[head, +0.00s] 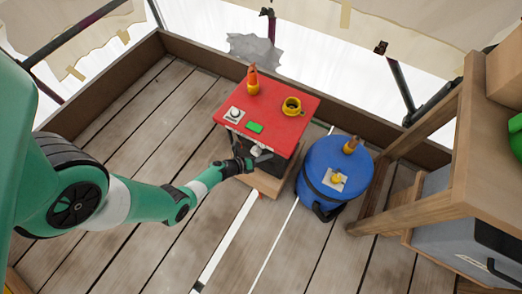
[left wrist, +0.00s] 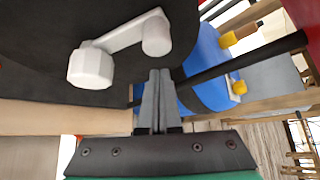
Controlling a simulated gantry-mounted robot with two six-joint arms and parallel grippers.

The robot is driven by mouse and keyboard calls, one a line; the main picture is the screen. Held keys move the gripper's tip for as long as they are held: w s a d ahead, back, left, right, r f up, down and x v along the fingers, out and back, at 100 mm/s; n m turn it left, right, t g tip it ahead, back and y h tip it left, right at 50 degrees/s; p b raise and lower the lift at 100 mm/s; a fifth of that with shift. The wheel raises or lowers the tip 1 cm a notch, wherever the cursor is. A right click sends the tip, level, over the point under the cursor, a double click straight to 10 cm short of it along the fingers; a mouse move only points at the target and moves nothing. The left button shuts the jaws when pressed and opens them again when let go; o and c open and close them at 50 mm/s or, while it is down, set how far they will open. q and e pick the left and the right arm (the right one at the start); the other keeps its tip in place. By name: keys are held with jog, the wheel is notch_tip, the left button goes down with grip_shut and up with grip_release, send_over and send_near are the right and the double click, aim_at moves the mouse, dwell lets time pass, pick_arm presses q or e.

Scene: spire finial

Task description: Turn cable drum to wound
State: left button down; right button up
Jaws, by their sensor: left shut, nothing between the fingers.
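In the left wrist view the white crank (left wrist: 128,45), with a knob at each end, sits against a dark surface. I cannot tell whether this dark part is the cable drum, or how far it is turned. My left gripper (head: 247,163) is at the box's near side. Its fingers (left wrist: 160,76) are shut and empty, just below and beside the crank, apparently apart from it. My right gripper is not in view.
A blue round container (head: 330,163) stands right of the box. A wooden shelf frame (head: 420,165) with a grey case (head: 450,228) is at the right. The box top carries an orange cone (head: 253,82), a yellow ring (head: 291,106) and a white knob (head: 234,113). The left floor is clear.

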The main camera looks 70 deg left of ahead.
pick_arm(q)
jog(key=shift+s+a+r, duration=0.35)
jog(key=shift+s+r, duration=0.15)
jog(key=shift+r, duration=0.1)
jog(key=shift+s+a+r, duration=0.35)
jog(key=shift+s+r, duration=0.1)
jog(key=shift+r, duration=0.1)
jog(key=shift+s+r, duration=0.1)
jog(key=shift+s, duration=0.05)
jog(key=shift+a, duration=0.2)
